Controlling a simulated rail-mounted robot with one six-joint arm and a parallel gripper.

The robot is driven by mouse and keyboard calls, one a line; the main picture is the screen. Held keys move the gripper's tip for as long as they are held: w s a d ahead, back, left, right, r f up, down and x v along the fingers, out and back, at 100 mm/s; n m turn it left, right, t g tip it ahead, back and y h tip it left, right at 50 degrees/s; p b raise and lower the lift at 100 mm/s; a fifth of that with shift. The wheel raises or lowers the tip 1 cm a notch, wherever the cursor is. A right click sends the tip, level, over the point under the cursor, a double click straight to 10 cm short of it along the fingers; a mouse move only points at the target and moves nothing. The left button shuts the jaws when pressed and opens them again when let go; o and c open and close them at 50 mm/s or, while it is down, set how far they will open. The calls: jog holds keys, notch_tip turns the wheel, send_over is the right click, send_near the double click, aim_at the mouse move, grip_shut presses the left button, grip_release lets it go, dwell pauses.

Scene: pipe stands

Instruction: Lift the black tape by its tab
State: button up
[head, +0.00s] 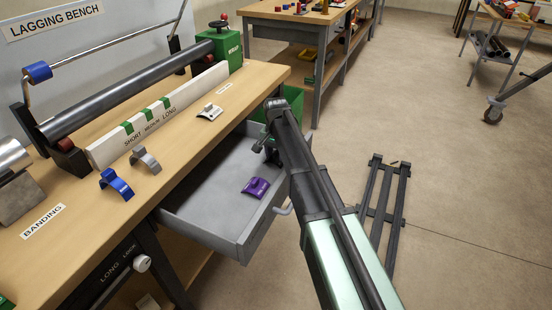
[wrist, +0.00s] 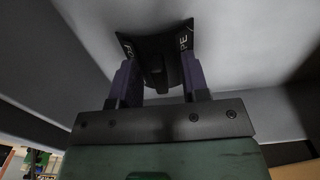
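The black tape (wrist: 163,42) is a dark curved piece with white letters, of which "PE" is readable on its right side. It lies against a pale grey surface in the wrist view. A small dark tab (wrist: 154,74) stands up from its middle, towards me. My gripper (wrist: 158,70) is open, with one finger on each side of the tab and a visible gap to both. In the head view, my arm reaches over the open drawer (head: 205,222) and the tape cannot be made out behind it.
A purple tabbed piece (head: 256,187) lies in the drawer. The bench (head: 180,170) holds a blue clip (head: 117,184), a grey clip (head: 146,160), a white tabbed piece (head: 210,112) and a long black pipe (head: 125,92). A dark frame (head: 383,208) lies on the floor at right.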

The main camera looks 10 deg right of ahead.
aim_at(276, 152)
jog(key=shift+s, duration=0.1)
jog(key=c, duration=0.6)
jog(key=shift+r, duration=0.15)
jog(key=shift+r+p, duration=0.25)
jog(key=shift+p, duration=0.05)
grip_shut()
notch_tip(276, 152, up, 19)
jog(key=p, duration=1.9)
jog(key=shift+r, duration=0.15)
